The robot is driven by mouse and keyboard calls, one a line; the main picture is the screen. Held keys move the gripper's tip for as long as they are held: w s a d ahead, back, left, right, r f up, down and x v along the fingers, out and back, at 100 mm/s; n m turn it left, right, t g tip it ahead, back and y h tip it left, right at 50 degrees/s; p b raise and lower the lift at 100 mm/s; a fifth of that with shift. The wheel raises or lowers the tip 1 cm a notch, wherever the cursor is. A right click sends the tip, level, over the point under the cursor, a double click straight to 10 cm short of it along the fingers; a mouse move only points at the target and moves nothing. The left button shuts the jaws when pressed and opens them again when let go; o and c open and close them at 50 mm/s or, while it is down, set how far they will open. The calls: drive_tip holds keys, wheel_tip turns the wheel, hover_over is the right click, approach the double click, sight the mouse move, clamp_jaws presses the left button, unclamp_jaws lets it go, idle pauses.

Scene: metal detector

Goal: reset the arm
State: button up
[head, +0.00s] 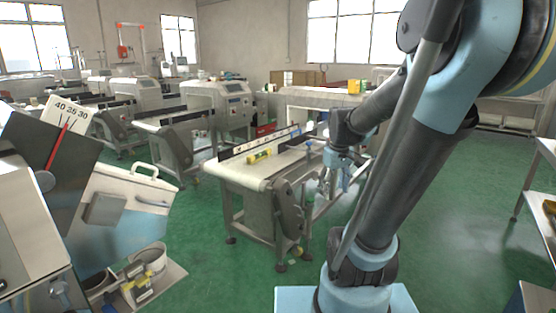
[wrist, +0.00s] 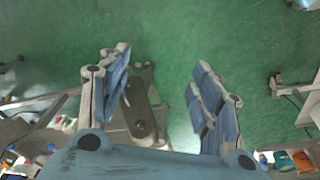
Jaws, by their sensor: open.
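My gripper (wrist: 162,105) is open and empty in the wrist view, its two blue-padded fingers spread wide over the green floor. In the head view my gripper (head: 334,180) hangs at the end of my arm, in front of the right side of the nearest conveyor table (head: 237,174). My arm rises from its light blue base at the bottom and bends at the top right. Part of the conveyor's frame shows between and behind the left finger in the wrist view.
A yellow-green object (head: 260,156) lies on the conveyor belt. Shelving (head: 541,190) stands at the right edge. More conveyor machines (head: 218,105) fill the back left. Green floor (head: 440,210) is clear right of my arm.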

drive_tip(key=s+f+m, duration=0.2)
drive_tip(key=s+f, duration=0.1)
drive_tip(key=s, duration=0.4)
drive_tip(key=s+f+m, duration=0.2)
drive_tip(key=s+f, duration=0.2)
drive_tip(key=s, duration=0.3)
drive_tip(key=shift+m+t, duration=0.3)
drive_tip(key=shift+m, duration=0.1)
drive_tip(key=shift+a, duration=0.1)
drive_tip(key=shift+w+f, duration=0.15)
drive_tip(key=shift+w, duration=0.25)
